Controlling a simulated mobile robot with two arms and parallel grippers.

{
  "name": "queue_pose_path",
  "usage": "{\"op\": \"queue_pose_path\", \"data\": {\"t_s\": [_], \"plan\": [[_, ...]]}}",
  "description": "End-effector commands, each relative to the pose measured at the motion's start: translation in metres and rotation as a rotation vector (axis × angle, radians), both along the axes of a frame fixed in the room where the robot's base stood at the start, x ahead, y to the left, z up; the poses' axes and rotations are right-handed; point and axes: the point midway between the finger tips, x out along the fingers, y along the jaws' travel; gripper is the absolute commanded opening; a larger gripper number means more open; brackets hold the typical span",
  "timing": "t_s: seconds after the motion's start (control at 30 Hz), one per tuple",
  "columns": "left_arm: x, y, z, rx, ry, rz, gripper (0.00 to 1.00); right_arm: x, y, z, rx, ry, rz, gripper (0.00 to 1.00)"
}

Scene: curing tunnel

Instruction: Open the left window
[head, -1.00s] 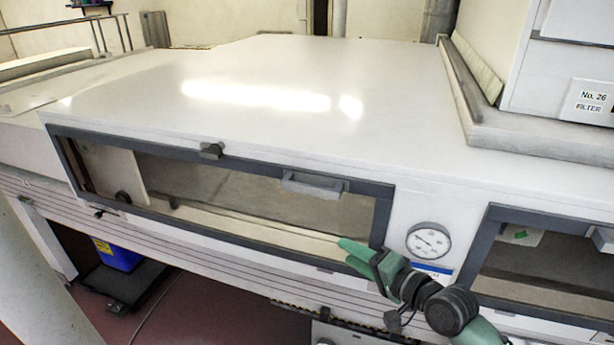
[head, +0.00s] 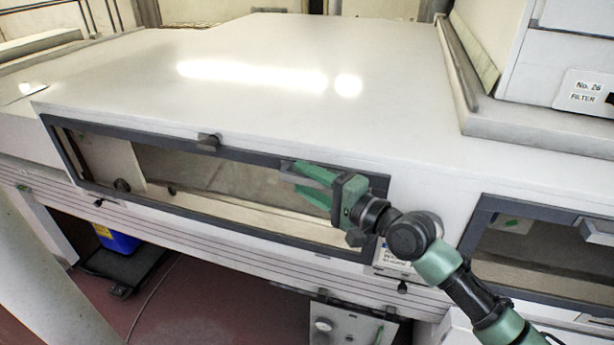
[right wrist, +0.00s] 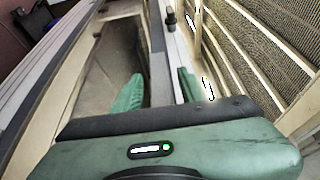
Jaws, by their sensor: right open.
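The left window (head: 215,235) is a long glass pane in a dark grey frame on the front of the white housing. It looks closed, flush with the front. Its grey handle (head: 288,178) is at the upper right of the frame and is mostly covered by my right gripper (head: 303,178). The green fingers are open and reach around the handle area from the right; I cannot tell whether they touch it. In the right wrist view a grey bar (right wrist: 160,75) lies between the two open fingers (right wrist: 158,93). My left gripper is not in view.
A labelled filter box (head: 585,88) stands on top at the right.

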Motion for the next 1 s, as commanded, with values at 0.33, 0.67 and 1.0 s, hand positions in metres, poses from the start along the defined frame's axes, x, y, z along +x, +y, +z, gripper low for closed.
{"op": "queue_pose_path", "data": {"t_s": [0.33,0.67,1.0], "plan": [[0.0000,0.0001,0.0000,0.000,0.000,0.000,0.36,0.0010,0.0009,-0.0003,-0.001,-0.001,-0.001,0.17],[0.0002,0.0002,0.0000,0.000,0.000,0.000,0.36,0.0009,0.0006,-0.0005,-0.001,-0.001,-0.001,0.00],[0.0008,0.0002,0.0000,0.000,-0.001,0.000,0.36,0.0009,0.0004,-0.0007,-0.001,0.000,-0.001,0.00]]}}
